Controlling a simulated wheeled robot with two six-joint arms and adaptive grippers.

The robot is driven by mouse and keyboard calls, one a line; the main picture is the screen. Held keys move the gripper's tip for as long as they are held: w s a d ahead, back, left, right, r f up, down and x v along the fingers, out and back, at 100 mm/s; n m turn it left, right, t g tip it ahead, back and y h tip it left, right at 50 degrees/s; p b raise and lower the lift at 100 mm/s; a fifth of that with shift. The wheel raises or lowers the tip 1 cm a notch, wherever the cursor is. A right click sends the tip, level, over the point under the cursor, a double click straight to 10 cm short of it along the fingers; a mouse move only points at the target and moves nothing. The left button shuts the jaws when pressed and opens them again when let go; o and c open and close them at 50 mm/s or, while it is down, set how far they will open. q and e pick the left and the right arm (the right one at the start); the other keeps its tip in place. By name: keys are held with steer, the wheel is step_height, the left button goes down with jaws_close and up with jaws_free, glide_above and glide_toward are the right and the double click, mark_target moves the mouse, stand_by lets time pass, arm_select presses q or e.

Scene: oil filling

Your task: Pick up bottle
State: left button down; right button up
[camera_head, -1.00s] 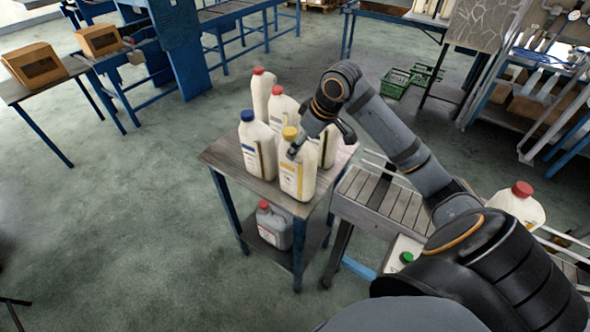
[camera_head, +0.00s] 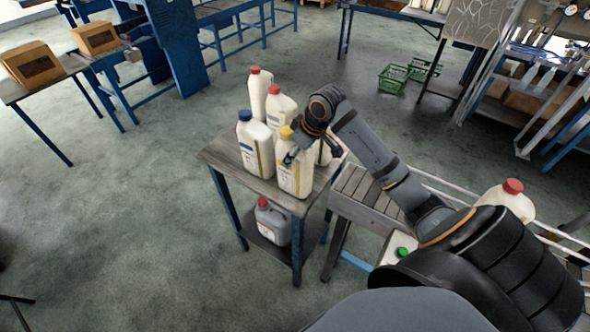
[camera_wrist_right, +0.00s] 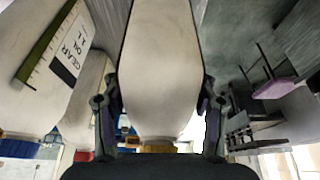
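The white bottle with the yellow cap (camera_head: 295,178) stands upright at the front right corner of the small table (camera_head: 222,158). My right gripper (camera_head: 296,155) is at its upper part, below the cap. In the right wrist view the bottle (camera_wrist_right: 160,60) fills the middle, between the two fingers of my right gripper (camera_wrist_right: 160,105). The fingers flank it closely and look open; contact is not clear. The yellow cap shows only as a sliver at the bottom of that view. My left gripper is not in view.
A blue-capped bottle (camera_head: 256,150) stands close left, with red-capped bottles (camera_head: 280,108) behind. Another bottle (camera_head: 323,152) is partly hidden by my gripper. A grey canister (camera_head: 272,222) sits on the lower shelf. A roller conveyor (camera_head: 365,200) with a red-capped bottle (camera_head: 508,201) is at right.

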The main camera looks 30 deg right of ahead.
jaws_close()
steer(key=shift+w+r, duration=0.1)
